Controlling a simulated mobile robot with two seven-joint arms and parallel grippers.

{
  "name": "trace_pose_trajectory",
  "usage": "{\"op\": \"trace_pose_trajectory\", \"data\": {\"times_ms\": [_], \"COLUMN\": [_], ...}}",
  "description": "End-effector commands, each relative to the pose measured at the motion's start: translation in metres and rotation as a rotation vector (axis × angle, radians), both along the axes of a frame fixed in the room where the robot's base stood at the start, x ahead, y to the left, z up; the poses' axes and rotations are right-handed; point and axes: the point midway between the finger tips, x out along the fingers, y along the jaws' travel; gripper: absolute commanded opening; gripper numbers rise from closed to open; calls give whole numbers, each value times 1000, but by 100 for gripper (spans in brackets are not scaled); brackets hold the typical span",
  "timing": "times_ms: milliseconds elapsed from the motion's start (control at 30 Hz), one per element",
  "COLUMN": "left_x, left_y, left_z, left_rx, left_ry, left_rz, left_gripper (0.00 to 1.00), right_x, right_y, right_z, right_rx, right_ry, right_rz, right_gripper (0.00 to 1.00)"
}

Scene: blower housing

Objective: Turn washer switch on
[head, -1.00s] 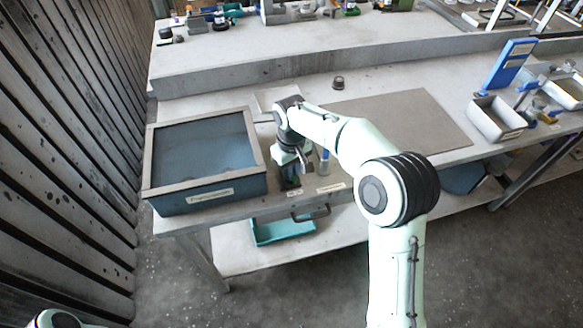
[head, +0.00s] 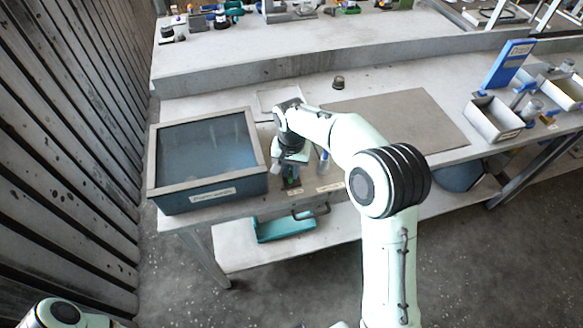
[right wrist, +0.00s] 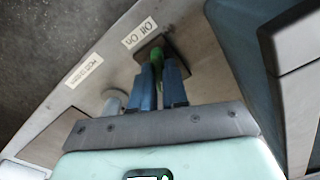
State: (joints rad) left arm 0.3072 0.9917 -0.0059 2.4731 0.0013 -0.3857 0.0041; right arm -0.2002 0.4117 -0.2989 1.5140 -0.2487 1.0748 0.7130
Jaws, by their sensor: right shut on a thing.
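The washer is a blue tub (head: 208,193) with a grey-framed clear lid at the left end of the bench. Its switch is a green lever (right wrist: 157,58) on a dark base at the bench's front edge, beside an "Off On" label (right wrist: 139,33). My right gripper (right wrist: 159,72) has its blue fingers shut on the lever, which shows between them. In the head view the right gripper (head: 291,176) is just right of the tub, and the arm hides part of it. The lever's exact tilt is hard to tell. My left gripper is out of view.
A clear bottle (head: 323,166) stands close to the right gripper; its base also shows in the right wrist view (right wrist: 113,101). A grey mat (head: 400,118) lies on the bench, with a small dark knob-like object (head: 338,83) behind it. A teal tray (head: 283,228) sits on the lower shelf.

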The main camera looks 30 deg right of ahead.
Motion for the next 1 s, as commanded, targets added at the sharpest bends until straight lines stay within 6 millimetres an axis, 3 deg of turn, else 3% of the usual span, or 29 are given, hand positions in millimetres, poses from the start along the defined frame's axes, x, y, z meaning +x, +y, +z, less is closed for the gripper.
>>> {"op": "trace_pose_trajectory", "data": {"times_ms": [700,733,800,1000], "left_x": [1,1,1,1], "left_y": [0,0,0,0], "left_z": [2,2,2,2], "left_rx": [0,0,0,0], "left_ry": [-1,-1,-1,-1], "left_rz": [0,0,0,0], "left_gripper": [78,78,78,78], "right_x": [0,0,0,0], "right_y": [0,0,0,0], "right_z": [0,0,0,0], "right_rx": [1,1,1,1], "right_ry": [0,0,0,-1], "right_rz": [-77,-77,-76,-74], "right_gripper": [0,24,39,39]}}
